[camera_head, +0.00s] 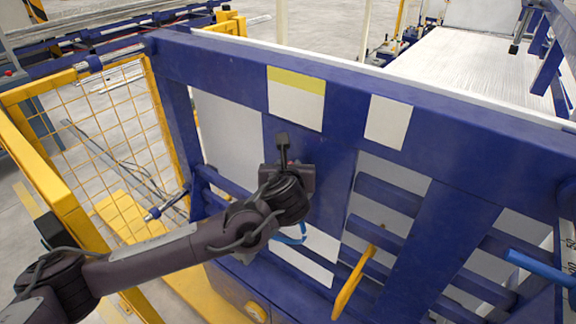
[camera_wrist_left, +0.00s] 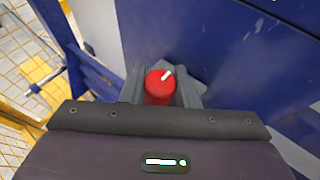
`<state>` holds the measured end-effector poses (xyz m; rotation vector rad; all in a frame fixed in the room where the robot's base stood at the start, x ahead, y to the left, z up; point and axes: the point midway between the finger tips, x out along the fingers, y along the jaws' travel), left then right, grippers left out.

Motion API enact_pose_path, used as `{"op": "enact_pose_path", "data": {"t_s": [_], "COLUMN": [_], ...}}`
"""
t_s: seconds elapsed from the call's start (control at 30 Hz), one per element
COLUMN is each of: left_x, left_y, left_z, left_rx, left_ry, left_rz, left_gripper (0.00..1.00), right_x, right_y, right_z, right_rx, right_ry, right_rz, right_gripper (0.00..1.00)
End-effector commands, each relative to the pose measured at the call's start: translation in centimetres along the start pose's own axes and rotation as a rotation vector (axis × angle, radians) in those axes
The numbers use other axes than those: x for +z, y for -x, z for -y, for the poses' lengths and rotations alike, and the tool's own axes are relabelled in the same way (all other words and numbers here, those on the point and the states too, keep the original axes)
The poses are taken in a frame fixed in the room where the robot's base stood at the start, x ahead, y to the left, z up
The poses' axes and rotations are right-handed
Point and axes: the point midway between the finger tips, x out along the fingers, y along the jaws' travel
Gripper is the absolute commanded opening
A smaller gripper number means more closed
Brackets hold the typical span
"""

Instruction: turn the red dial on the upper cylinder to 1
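The red dial (camera_wrist_left: 160,87) is a short red cylinder with a white pointer mark on its top, slanting to the upper right in the left wrist view. My left gripper (camera_wrist_left: 161,90) has a grey finger on each side of the dial, and both appear to touch it. No numbers can be read around the dial. In the head view my left gripper (camera_head: 287,168) is at the blue frame's upright, and the dial is almost wholly hidden there. The upper cylinder cannot be clearly made out. My right gripper is not in view.
The blue frame (camera_head: 440,135) spans the view, with white plates on its top beam. A yellow handle (camera_head: 353,283) and a blue rod (camera_head: 540,268) stick out to the right of my left arm. A yellow mesh fence (camera_head: 115,125) stands at left.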

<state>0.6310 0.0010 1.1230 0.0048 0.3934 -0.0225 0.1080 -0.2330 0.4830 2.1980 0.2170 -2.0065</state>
Motion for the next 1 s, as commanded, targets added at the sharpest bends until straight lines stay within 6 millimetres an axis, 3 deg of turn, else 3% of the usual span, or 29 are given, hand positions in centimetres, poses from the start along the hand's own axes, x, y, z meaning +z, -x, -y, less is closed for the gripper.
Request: {"op": "enact_pose_path", "data": {"t_s": [0.27, 0.47, 0.7, 1.0], "left_x": [-0.1, -0.2, -0.2, 0.1], "left_y": [0.0, -0.1, -0.1, 0.1], "left_z": [0.0, 0.1, 0.2, 0.2], "left_rx": [0.014, 0.081, 0.248, 0.51], "left_ry": [0.005, 0.033, 0.102, 0.212], "left_rz": [0.001, 0.004, 0.004, 0.0], "left_gripper": [0.05, 0.05, 0.05, 0.05], "right_x": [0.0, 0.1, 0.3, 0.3], "right_y": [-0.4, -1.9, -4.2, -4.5], "right_z": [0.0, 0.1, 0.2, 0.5], "right_rx": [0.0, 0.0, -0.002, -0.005], "right_ry": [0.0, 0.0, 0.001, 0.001], "right_rz": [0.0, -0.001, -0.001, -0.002], "right_gripper": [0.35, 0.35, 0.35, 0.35]}}
